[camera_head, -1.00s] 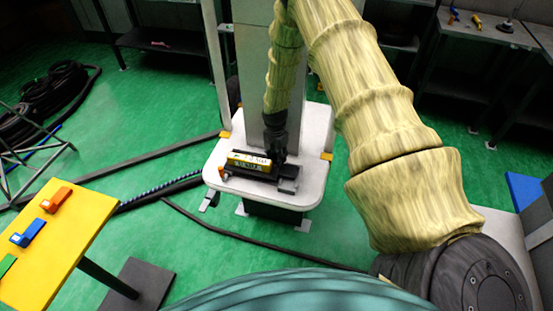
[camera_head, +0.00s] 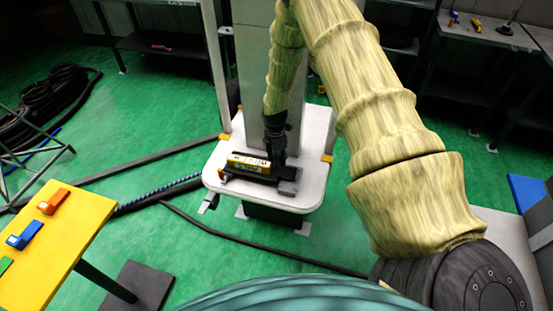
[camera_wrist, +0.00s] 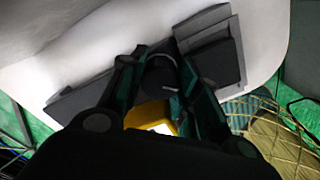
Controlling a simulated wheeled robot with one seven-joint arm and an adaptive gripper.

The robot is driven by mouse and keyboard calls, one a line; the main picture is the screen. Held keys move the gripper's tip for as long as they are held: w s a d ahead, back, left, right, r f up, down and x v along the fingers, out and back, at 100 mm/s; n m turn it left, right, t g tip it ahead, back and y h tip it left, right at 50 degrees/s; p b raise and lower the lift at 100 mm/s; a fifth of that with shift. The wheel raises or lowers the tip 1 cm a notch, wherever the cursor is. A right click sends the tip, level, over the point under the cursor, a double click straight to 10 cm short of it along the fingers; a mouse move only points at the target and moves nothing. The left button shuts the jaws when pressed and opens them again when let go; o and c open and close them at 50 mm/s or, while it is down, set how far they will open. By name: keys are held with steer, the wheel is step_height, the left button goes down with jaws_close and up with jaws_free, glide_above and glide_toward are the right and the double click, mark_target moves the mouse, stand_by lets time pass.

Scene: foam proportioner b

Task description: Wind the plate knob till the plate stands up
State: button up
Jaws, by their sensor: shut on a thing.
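A small dark device (camera_head: 232,177) lies on the white stand top. It carries a yellow plate (camera_head: 249,161) with dark lettering, and a pale and green label shows below its upper edge. In the wrist view part of the yellow plate (camera_wrist: 150,115) shows between my fingers, with a white patch. My gripper (camera_head: 279,157) points down at the right end of the device. In the wrist view my gripper (camera_wrist: 158,80) is shut on a dark round knob (camera_wrist: 160,73). The fingers hide most of the knob, and I cannot tell the plate's exact tilt.
The white stand top (camera_head: 305,194) has bare room around the device, with a grey column behind it. A yellow table (camera_head: 75,225) with small coloured items stands at left. Dark hoses (camera_head: 240,235) lie on the green floor.

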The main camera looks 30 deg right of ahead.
steer(key=o, duration=1)
steer(key=shift+f, duration=0.1)
step_height(320, 180, up, 12)
steer(key=shift+w, duration=0.15)
steer(key=shift+o, duration=0.4)
steer(key=shift+a, duration=0.1)
